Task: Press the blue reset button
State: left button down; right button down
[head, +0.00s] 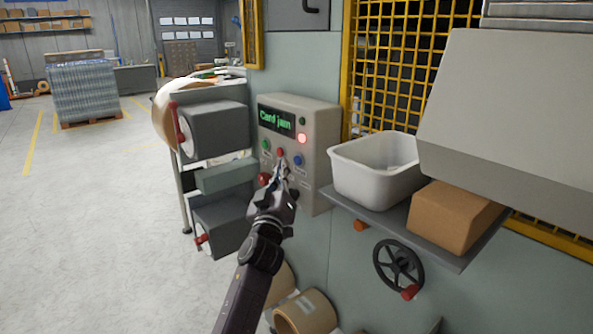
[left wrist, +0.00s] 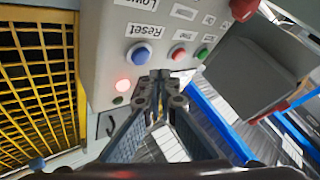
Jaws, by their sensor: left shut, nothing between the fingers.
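The blue button (head: 299,160) is on the front of a beige control box (head: 322,150). In the left wrist view it is the round blue button (left wrist: 139,54) with a white "Reset" label, and nothing covers it. My left gripper (head: 282,165) is shut and empty in front of the box, left of the blue button in the head view. In the left wrist view its fingertips (left wrist: 159,76) are just below and right of the button. The gap to the panel is hard to judge. My right gripper is not in view.
A red button (head: 280,152), a green button (head: 266,145) and a red mushroom knob (head: 264,179) are close by on the box. Its display (head: 276,119) reads "Card jam" and a red lamp (head: 302,139) is lit. A white bin (head: 372,172) stands to the right.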

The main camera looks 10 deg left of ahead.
pick_arm(q)
jog(key=shift+w+d, duration=0.35)
jog(key=shift+w, duration=0.1)
dwell(0.9)
jog(key=shift+b, duration=0.35)
jog(key=shift+w+d+b, duration=0.25)
jog(key=shift+w+b, duration=0.05)
jog(key=shift+w+d+b, duration=0.3)
jog(key=shift+w+b, duration=0.05)
jog(key=shift+b, duration=0.2)
dwell(0.7)
jog(key=shift+r, duration=0.1)
jog(key=shift+s+a+p, duration=0.55)
jog(key=shift+s+p, duration=0.15)
